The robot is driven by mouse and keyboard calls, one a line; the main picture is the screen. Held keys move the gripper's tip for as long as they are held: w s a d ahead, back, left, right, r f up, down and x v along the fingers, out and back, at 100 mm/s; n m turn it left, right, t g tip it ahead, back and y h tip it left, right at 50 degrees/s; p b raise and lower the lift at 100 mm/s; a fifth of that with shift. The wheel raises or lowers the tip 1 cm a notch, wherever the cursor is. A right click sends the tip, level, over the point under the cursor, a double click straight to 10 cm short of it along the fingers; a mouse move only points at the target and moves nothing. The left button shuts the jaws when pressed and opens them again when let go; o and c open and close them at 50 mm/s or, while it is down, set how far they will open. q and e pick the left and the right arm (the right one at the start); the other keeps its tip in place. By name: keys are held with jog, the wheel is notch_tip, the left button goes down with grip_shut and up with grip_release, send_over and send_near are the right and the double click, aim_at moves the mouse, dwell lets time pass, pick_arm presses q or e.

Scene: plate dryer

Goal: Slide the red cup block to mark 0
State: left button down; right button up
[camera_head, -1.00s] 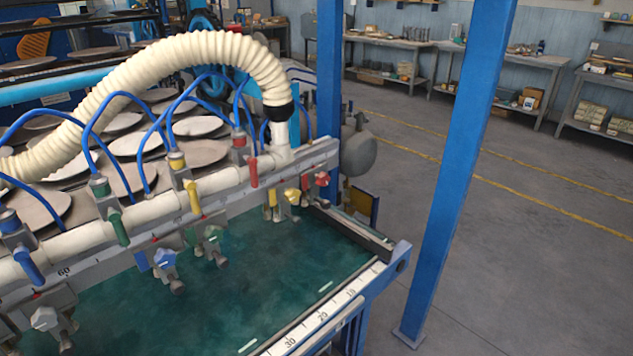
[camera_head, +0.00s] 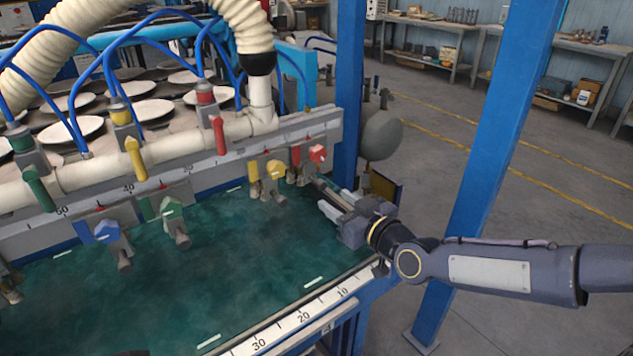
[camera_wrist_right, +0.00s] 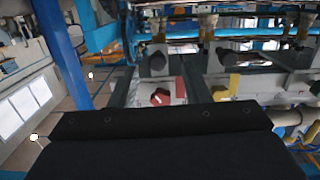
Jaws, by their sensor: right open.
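The red cup block (camera_head: 315,154) sits near the right end of the scaled rail (camera_head: 265,146), just right of the yellow block (camera_head: 272,170). Its red knob faces the front, and it also shows in the right wrist view (camera_wrist_right: 160,97), ahead of the gripper. The mark 0 cannot be read in these frames. My left gripper is not in view.
A green block (camera_head: 168,208) and a blue block (camera_head: 104,233) hang further left on the rail. A red valve handle (camera_head: 218,135) and a cream hose (camera_head: 240,25) are above. A blue post (camera_head: 485,150) stands beside my right arm. The green table surface (camera_head: 210,265) is clear.

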aim_at(317, 180)
jog(key=shift+w+a+r+t+y, duration=0.15)
jog(key=shift+w+t, duration=0.05)
jog(key=shift+w, duration=0.25)
jog(key=shift+w+a+r+t+y, duration=0.15)
jog(key=shift+w+t, duration=0.05)
jog(key=shift+w, duration=0.25)
jog(key=p+x, duration=0.1)
jog(key=x, duration=0.6)
jog(key=shift+w+a, duration=0.15)
jog(key=shift+a, duration=0.05)
grip_shut()
jog(key=shift+w+d+f, duration=0.1)
jog(key=shift+d, duration=0.05)
jog(key=w+d+b, duration=0.1)
jog(key=d+b, duration=0.1)
jog(key=w+d+b, duration=0.2)
jog(key=shift+d, duration=0.1)
